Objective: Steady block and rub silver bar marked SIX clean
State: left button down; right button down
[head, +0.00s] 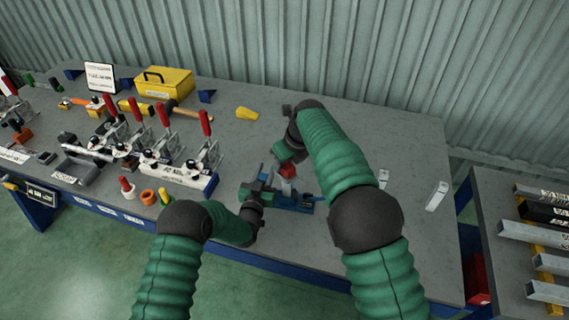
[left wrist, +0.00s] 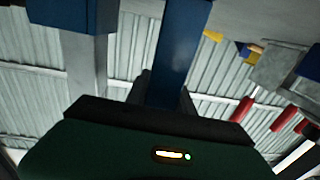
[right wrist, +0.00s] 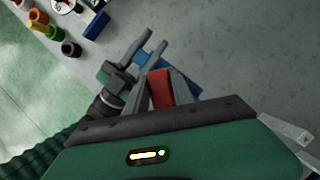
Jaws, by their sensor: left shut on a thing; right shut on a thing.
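My left gripper (head: 268,190) is low over the front of the bench, shut on a blue block (head: 296,206). In the left wrist view the blue piece (left wrist: 178,50) stands between its fingers. My right gripper (head: 284,158) is just behind and above the block, shut on a small red thing (head: 288,170). The red thing (right wrist: 160,88) shows between its fingers in the right wrist view, close to the blue block (right wrist: 185,78). I cannot tell whether they touch. No bar marked SIX can be read; the arms and grippers hide part of the block area.
Red-handled clamps (head: 205,122), a yellow toolbox (head: 163,82) and small coloured pieces fill the left of the bench. A yellow piece (head: 246,113) lies behind my grippers. A labelled silver piece (head: 437,195) lies at right. Several silver bars (head: 530,232) lie on the right-hand table.

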jog(key=shift+r, duration=2.95)
jog(key=shift+f, duration=0.1)
jog(key=shift+f, duration=3.65)
jog(key=shift+w+d+f, duration=0.1)
jog(key=shift+w+f, duration=0.15)
jog(key=shift+w, duration=0.3)
jog(key=shift+s, duration=0.55)
jog(key=shift+r, duration=4)
pick_arm(q)
jog(key=c, duration=0.8)
grip_release()
